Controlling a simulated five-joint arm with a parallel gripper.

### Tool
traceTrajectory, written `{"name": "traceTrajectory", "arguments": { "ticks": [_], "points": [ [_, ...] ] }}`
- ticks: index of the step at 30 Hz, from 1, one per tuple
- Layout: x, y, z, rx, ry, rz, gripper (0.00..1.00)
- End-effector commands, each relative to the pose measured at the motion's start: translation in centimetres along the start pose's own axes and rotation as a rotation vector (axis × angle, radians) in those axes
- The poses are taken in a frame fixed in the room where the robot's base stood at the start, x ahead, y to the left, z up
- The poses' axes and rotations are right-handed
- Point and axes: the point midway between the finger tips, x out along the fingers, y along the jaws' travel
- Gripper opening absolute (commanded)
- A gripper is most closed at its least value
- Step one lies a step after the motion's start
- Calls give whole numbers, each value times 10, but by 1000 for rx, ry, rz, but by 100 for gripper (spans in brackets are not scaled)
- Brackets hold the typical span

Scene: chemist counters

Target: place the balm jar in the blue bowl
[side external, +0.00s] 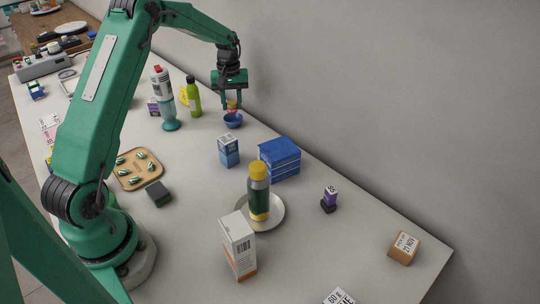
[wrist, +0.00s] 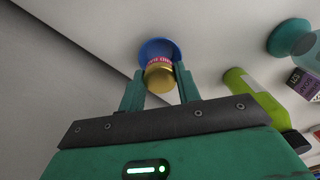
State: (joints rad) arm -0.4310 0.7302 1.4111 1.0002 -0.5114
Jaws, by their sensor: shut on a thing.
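The balm jar (wrist: 159,76) is a small jar with a gold end and a pink-red label band. My gripper (wrist: 160,88) is shut on it, one finger on each side. The blue bowl (wrist: 153,47) lies right beyond the jar in the wrist view, partly hidden by it. In the side view my gripper (side external: 231,104) points down above the blue bowl (side external: 233,121), and the jar (side external: 231,105) shows between the fingers just over the bowl's rim. Whether the jar touches the bowl cannot be told.
A green bottle (side external: 194,97) and a white spray bottle on a teal stand (side external: 170,115) are left of the bowl. A blue-white carton (side external: 228,151) and blue boxes (side external: 279,159) stand in front. A grey wall (side external: 330,90) runs behind the counter.

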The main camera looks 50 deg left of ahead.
Motion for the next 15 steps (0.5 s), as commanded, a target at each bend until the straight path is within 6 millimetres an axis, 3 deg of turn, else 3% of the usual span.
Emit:
{"name": "traceTrajectory", "arguments": {
  "ticks": [6,15],
  "points": [
    [15,0,0,0,-1,0,11],
    [21,0,0,0,0,0,11]
  ]
}}
